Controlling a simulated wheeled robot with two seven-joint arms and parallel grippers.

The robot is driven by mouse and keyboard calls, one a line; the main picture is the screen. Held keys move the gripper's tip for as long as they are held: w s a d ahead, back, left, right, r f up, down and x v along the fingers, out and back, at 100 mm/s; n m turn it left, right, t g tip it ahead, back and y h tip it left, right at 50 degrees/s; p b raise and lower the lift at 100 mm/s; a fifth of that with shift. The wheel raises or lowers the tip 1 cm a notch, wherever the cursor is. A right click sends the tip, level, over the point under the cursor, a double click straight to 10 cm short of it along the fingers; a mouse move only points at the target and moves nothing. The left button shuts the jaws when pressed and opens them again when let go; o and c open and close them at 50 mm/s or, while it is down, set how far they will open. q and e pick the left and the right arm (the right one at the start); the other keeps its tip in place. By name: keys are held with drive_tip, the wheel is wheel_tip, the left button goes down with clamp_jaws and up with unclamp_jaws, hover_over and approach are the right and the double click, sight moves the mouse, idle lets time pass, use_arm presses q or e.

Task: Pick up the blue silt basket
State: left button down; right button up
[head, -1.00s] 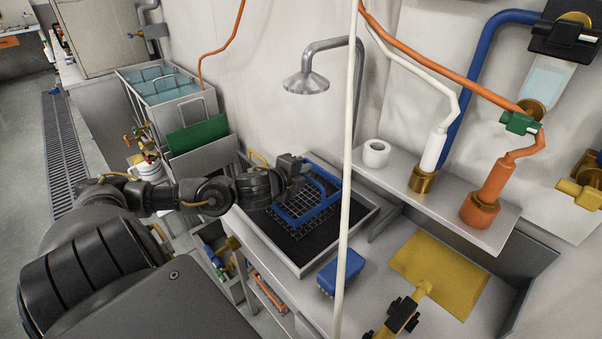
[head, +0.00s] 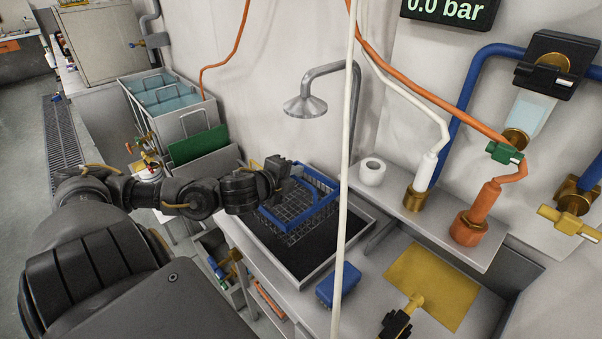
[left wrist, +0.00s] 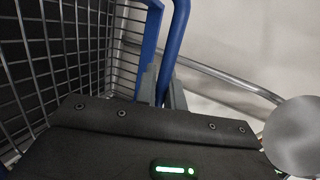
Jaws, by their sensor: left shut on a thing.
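The blue silt basket (head: 325,207) has a blue rim and handle with dark wire mesh sides. In the head view it is over the dark sink tray (head: 262,246), looking lifted and slightly tilted. My left gripper (head: 287,176) is shut on its blue handle at the left side. In the left wrist view, the grey fingertips (left wrist: 160,88) close around a blue bar, with the basket's wire mesh (left wrist: 70,50) to the left. The basket's underside is hidden.
A blue block-shaped brush (head: 330,287) lies on the bench in front of the tray. A white hose (head: 345,190) hangs across the view right of the basket. A shower head (head: 305,106) sticks out above. A white roll (head: 372,171) stands on the shelf, with a yellow plate (head: 432,285) below.

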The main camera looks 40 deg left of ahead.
use_arm(q)
drive_tip(key=a+r+p+v, duration=0.1)
drive_tip(key=r+p+v, duration=0.1)
drive_tip(key=p+v, duration=0.8)
drive_tip(key=shift+s+r+p, duration=0.3)
drive_tip(key=shift+s+r, duration=0.15)
drive_tip(key=shift+s, duration=0.15)
use_arm(e)
wheel_tip(320, 180, up, 11)
drive_tip(key=shift+d, duration=0.25)
use_arm(q)
drive_tip(key=shift+d, duration=0.15)
use_arm(e)
drive_tip(key=shift+r, duration=0.1)
